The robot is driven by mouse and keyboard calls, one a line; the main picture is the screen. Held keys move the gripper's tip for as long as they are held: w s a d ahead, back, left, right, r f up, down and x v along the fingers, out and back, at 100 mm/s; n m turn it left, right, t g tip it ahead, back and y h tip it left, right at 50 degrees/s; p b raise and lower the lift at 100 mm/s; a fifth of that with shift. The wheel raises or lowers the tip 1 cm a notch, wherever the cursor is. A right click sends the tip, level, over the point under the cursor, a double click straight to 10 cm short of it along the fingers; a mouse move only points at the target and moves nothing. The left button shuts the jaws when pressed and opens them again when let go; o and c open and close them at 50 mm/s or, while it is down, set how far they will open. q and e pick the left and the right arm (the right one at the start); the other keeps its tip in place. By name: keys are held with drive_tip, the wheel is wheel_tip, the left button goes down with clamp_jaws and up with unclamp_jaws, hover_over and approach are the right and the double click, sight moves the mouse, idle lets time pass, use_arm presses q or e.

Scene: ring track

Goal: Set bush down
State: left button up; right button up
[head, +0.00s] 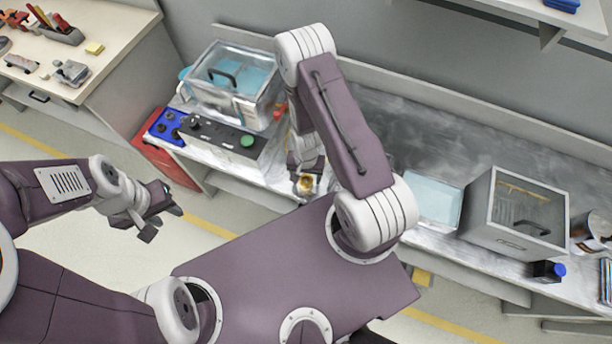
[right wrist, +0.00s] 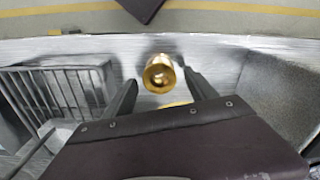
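The bush (head: 306,184) is a small gold-coloured cylinder at the front edge of the metal bench in the head view. In the right wrist view the bush (right wrist: 158,73) shows its round end, between the two fingertips. My right gripper (right wrist: 161,80) is open, with a visible gap on each side of the bush. In the head view my right gripper (head: 305,176) is mostly hidden by its own wrist. Whether the bush rests on the bench is hard to tell. My left gripper (head: 165,220) is open and empty above the floor at the left.
The metal bench (head: 400,125) carries a clear lidded bin (head: 236,88), a control box with a green button (head: 222,140), a light-blue tray (head: 434,198) and a grey box (head: 515,215). A dark slotted rack (right wrist: 62,92) stands left of the right gripper.

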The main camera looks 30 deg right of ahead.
sight(306, 178)
drive_tip(key=shift+r, duration=0.15)
drive_tip(key=shift+r, duration=0.25)
wheel_tip(306, 178, up, 6)
drive_tip(key=shift+w+f+p, duration=0.1)
drive_tip(key=shift+p, duration=0.3)
drive_tip(key=shift+r+p, duration=2.2)
drive_tip(key=shift+r, duration=0.75)
